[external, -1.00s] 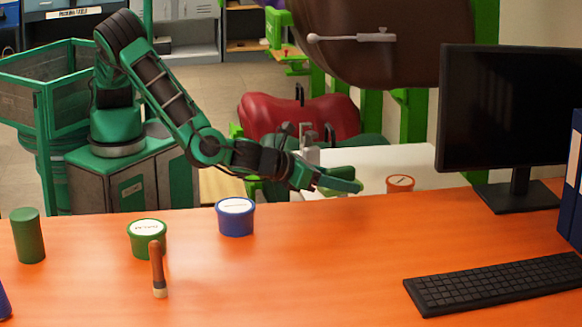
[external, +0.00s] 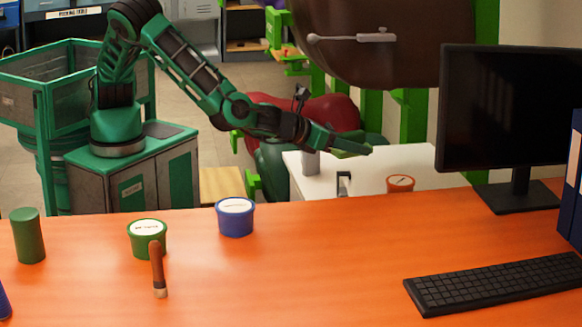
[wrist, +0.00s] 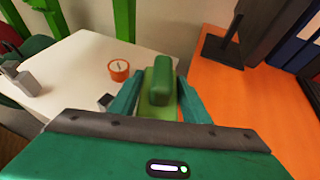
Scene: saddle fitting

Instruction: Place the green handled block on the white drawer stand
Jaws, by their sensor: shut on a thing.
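The green handled block (wrist: 160,88) is between my gripper's two teal fingers in the wrist view. My gripper (external: 345,146) is shut on it. In the external view the block is hard to tell from the green fingers. The white drawer stand (external: 420,160) is behind the orange desk, and only its flat white top shows clearly. Its top also shows on the left in the wrist view (wrist: 75,55). My gripper appears above the stand's top, with the block apart from it. The height gap cannot be told exactly.
An orange tub (external: 400,184), a grey metal item (external: 310,160) and a dark bracket-like item (external: 344,180) are at the stand. The orange desk (external: 300,270) holds a blue tub (external: 235,217), a green tub (external: 148,240) and a monitor (external: 510,120). White top around the tub is free.

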